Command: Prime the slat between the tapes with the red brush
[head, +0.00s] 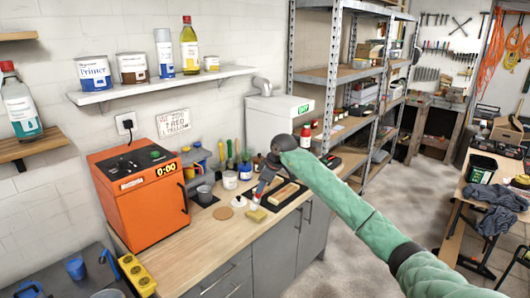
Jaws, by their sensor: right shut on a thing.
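My right gripper (259,190) is over the worktop. It is shut on a small red and white thing (256,200) that looks like the red brush, mostly hidden by the fingers. A pale wooden slat (284,193) lies on a dark mat just right of the gripper. The tapes on it are too small to make out. The brush appears left of the slat; I cannot tell whether it touches anything. My left gripper is out of view.
An orange oven (140,194) stands on the worktop (203,243) at left. A shelf (160,84) with cans hangs above.

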